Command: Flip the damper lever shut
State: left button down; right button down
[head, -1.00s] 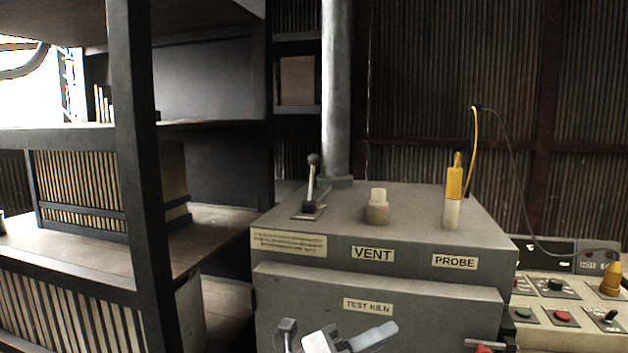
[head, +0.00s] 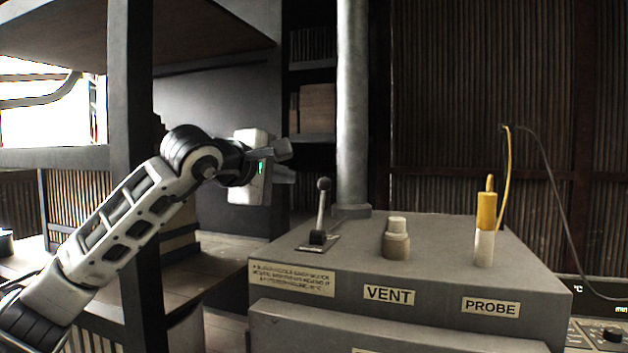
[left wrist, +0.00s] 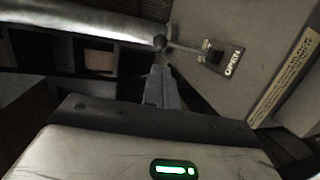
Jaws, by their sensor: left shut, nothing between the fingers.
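The damper lever (head: 321,212) is a thin metal rod with a dark ball knob, on a small plate at the back left of the kiln top. It stands nearly upright. In the left wrist view the lever (left wrist: 186,47) points from its plate toward the fingers, and the plate seems marked OPEN. My left gripper (head: 291,164) is shut and empty, to the left of and a little higher than the knob. In the left wrist view its fingertips (left wrist: 159,72) lie just below the knob in the picture; whether they touch cannot be told. My right gripper is out of view.
The grey kiln (head: 450,245) also carries a VENT plug (head: 396,240) and a yellow-and-white probe (head: 485,225) with a cable. A vertical pipe (head: 353,100) rises behind the lever. A dark shelf post (head: 135,180) stands at left, close to my left arm.

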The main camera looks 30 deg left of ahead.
aim_at(321, 184)
pick_arm(q)
jog(key=p+x, duration=0.2)
jog(key=x, duration=0.7)
jog(key=shift+w+p, duration=0.2)
jog(key=shift+p, duration=0.2)
jog(key=shift+w+f, duration=0.15)
jog(key=shift+w, duration=0.25)
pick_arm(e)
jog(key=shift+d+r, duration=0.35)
